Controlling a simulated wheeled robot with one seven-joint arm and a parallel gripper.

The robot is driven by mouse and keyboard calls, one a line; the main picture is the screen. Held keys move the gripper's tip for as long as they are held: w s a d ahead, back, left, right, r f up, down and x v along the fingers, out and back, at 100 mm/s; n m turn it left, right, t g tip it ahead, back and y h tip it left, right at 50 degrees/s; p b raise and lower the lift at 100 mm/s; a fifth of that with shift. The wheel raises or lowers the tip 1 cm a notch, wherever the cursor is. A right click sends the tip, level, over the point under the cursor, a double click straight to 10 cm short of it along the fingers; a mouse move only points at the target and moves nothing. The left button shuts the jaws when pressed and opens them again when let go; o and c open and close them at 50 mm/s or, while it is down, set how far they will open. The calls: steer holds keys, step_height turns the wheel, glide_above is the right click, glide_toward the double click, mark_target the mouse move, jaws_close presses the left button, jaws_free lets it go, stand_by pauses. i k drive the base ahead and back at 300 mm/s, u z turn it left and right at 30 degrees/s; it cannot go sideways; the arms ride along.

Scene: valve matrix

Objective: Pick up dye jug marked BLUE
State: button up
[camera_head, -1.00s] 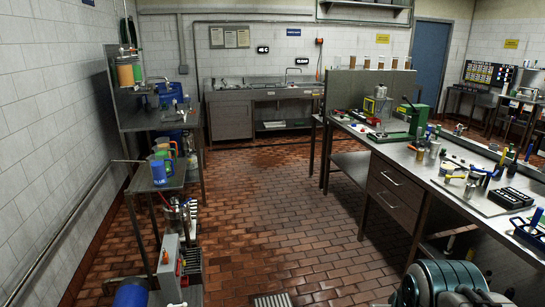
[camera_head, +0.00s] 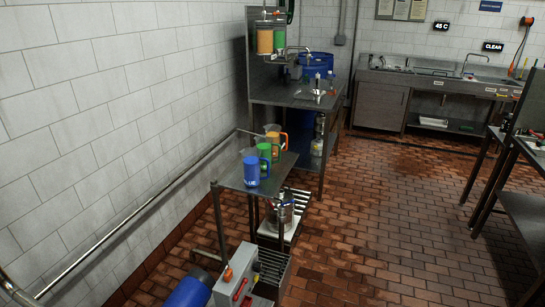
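The blue dye jug (camera_head: 250,169), with BLUE in pale letters low on its front, stands upright on a small steel shelf (camera_head: 236,178) near the left wall. It is the nearest of three jugs in a row, close to the shelf's front edge, and its handle is on the right. A green jug (camera_head: 264,153) stands just behind it, and an orange-handled jug (camera_head: 273,134) stands behind that. My gripper is not in view.
A steel bench (camera_head: 290,95) with orange and green cylinders and a blue drum stands beyond the shelf. A grey box (camera_head: 240,277) with a red handle and a blue cylinder (camera_head: 187,292) are below. A wall rail (camera_head: 130,220) runs left. The tiled floor (camera_head: 390,220) on the right is clear.

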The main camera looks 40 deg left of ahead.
mark_target(251, 158)
steer(key=u, duration=0.15)
steer(key=i, duration=1.65)
steer(key=u, duration=0.7)
steer(key=i, duration=1.2)
steer(key=u, duration=2.05)
steer(key=i, duration=0.95)
steer(key=u, duration=0.7)
